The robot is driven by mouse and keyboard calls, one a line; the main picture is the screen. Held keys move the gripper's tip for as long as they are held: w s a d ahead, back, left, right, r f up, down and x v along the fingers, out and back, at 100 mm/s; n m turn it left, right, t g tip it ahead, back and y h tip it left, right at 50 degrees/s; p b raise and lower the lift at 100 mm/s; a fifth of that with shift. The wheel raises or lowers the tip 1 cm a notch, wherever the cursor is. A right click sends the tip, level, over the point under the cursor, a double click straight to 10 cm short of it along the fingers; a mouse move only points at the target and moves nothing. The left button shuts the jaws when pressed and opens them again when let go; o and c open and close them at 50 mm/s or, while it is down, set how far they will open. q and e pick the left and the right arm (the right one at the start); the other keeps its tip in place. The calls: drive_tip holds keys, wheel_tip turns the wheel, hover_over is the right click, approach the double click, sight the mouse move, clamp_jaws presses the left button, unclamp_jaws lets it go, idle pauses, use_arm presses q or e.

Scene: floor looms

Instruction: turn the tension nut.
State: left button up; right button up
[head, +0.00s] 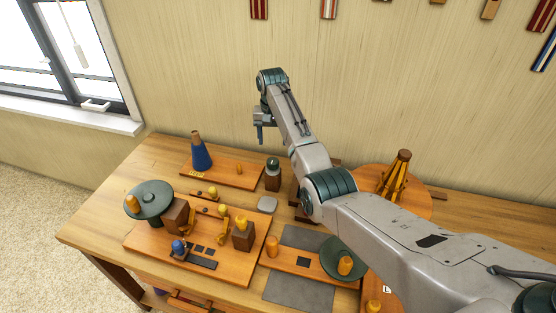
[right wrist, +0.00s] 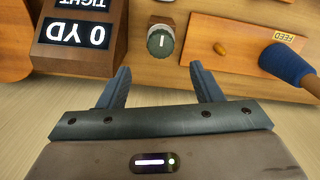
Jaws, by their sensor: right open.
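A dark green ribbed knob with a white line on top, which looks like the tension nut (right wrist: 161,40), sits on a small brown wooden block. In the head view the tension nut (head: 273,162) stands on its block towards the back of the bench. My right gripper (head: 261,134) is raised above the bench behind it, near the wall. In the right wrist view my right gripper (right wrist: 160,72) is open and empty, with its fingers spread wide. The nut shows beyond the fingertips, roughly centred between them and apart from them. My left gripper is not in view.
A display block (right wrist: 75,38) reading "TIGHT" and "0 YD" stands beside the nut. A blue thread cone (head: 201,154) stands on a board on the other side. Boards with pegs and green discs (head: 150,198) fill the bench front. My right arm crosses above the bench.

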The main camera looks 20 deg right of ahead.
sight(273, 160)
drive_tip(key=shift+w+d+f, duration=0.2)
drive_tip(key=shift+w+f, duration=0.1)
drive_tip(key=shift+w, duration=0.15)
drive_tip(key=shift+s+a+f+p, duration=0.4)
drive_tip(key=shift+s+f+p, duration=0.15)
drive_tip(key=shift+s, duration=0.1)
wheel_tip(273, 160, down, 4)
drive_tip(key=shift+r+p, duration=0.25)
drive_tip(key=shift+p, duration=0.05)
drive_tip(key=f, duration=0.3)
drive_tip(key=shift+w+d+f, duration=0.1)
drive_tip(key=shift+w+d, duration=0.1)
drive_tip(key=shift+w, duration=0.05)
drive_tip(key=shift+f, duration=0.65)
drive_tip(key=shift+s+a+f, duration=0.1)
drive_tip(key=shift+f, duration=0.15)
drive_tip(key=c, duration=0.3)
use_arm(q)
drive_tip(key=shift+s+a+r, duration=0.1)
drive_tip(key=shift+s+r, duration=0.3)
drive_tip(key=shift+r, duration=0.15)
use_arm(e)
drive_tip(key=c, duration=0.7)
